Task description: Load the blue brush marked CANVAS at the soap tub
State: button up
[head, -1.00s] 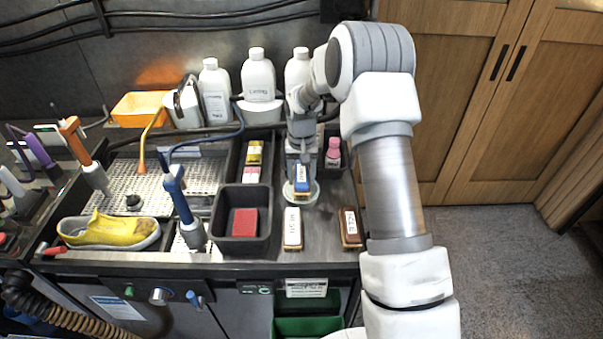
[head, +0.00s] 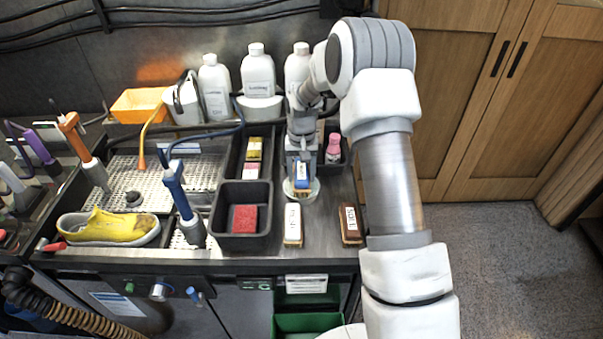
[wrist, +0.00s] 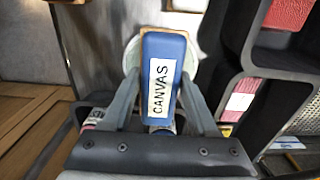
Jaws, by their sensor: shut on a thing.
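The blue brush marked CANVAS (wrist: 162,75) is between the fingers of my gripper (wrist: 165,110) in the wrist view, its label readable. In the head view the blue brush (head: 302,177) shows at the end of my arm, with my gripper (head: 301,165) shut on it. Below the brush is a pale round tub (head: 313,188), which I take for the soap tub; its rim also shows behind the brush in the wrist view (wrist: 192,62). The brush covers most of the tub, so I cannot tell whether its bristles touch the soap.
A white-labelled brush (head: 292,225) and a brown brush (head: 351,225) lie in front. A black bin with a red block (head: 244,219) stands left. A pink bottle (head: 333,149) is close behind on the right. A yellow shoe (head: 108,228) lies far left.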

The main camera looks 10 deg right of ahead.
aim_at(302, 171)
jog(key=shift+f+b, duration=0.4)
jog(key=shift+f, duration=0.1)
dwell(1.4)
jog(key=shift+r, duration=0.15)
jog(key=shift+r+p, duration=1.85)
jog(key=shift+r, duration=1.6)
jog(key=shift+s, duration=0.1)
